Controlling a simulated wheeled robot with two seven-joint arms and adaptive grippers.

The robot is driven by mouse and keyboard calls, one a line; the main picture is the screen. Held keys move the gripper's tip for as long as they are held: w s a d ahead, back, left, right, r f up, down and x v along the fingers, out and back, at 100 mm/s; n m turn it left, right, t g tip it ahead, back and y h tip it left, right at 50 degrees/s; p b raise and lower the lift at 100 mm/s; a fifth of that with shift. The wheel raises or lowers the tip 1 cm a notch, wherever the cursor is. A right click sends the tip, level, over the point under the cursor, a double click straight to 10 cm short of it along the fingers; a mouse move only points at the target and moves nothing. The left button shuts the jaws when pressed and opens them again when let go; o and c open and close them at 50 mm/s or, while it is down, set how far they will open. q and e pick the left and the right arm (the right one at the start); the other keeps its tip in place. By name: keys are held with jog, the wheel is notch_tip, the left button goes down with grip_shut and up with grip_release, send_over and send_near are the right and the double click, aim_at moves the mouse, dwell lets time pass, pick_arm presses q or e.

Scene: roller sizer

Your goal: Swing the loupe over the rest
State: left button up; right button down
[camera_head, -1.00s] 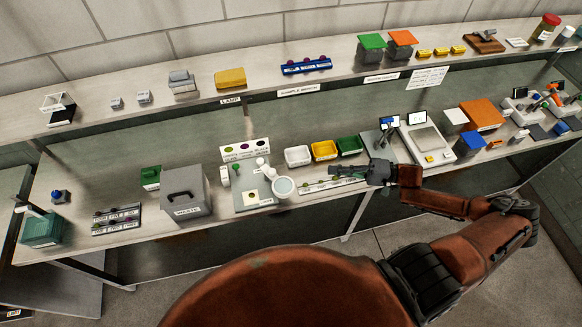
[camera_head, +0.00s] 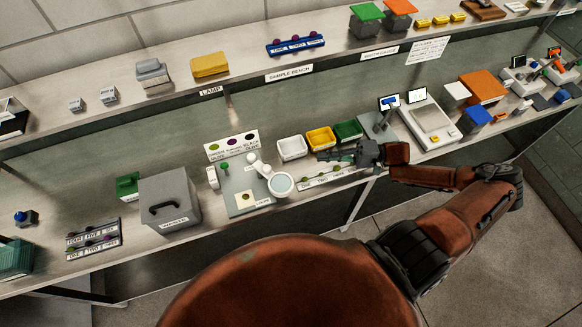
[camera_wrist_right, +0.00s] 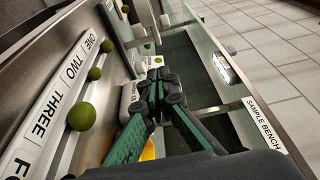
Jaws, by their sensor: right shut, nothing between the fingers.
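The loupe (camera_head: 281,184) is a round pale lens in a white ring, on a white jointed arm (camera_head: 261,165) above a grey base plate (camera_head: 234,208). The lens hangs at the right edge of the plate. A small cream block with a dark spot (camera_head: 245,198), perhaps the rest, sits on the plate left of the lens, not under it. My right gripper (camera_head: 323,157) is shut and empty, to the right of the loupe and apart from it, fingers pointing left. Its closed fingers also show in the right wrist view (camera_wrist_right: 161,78). My left gripper is out of view.
A strip with several green balls (camera_head: 325,176) lies under my right gripper. White (camera_head: 292,148), yellow (camera_head: 320,139) and green (camera_head: 348,131) bins stand behind it. A sign with coloured dots (camera_head: 231,145) stands behind the plate, and a grey lidded box (camera_head: 170,203) to its left.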

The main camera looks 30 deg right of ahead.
aim_at(272, 176)
jog(key=shift+s, duration=0.1)
jog(key=p+x, duration=0.1)
jog(key=x, duration=0.9)
jog(key=shift+a+r, duration=0.1)
jog(key=shift+a, duration=0.15)
jog(key=shift+s+a+p, duration=0.4)
jog(key=shift+s+a, duration=0.35)
jog(key=shift+s, duration=0.25)
jog(key=shift+s+a, duration=0.4)
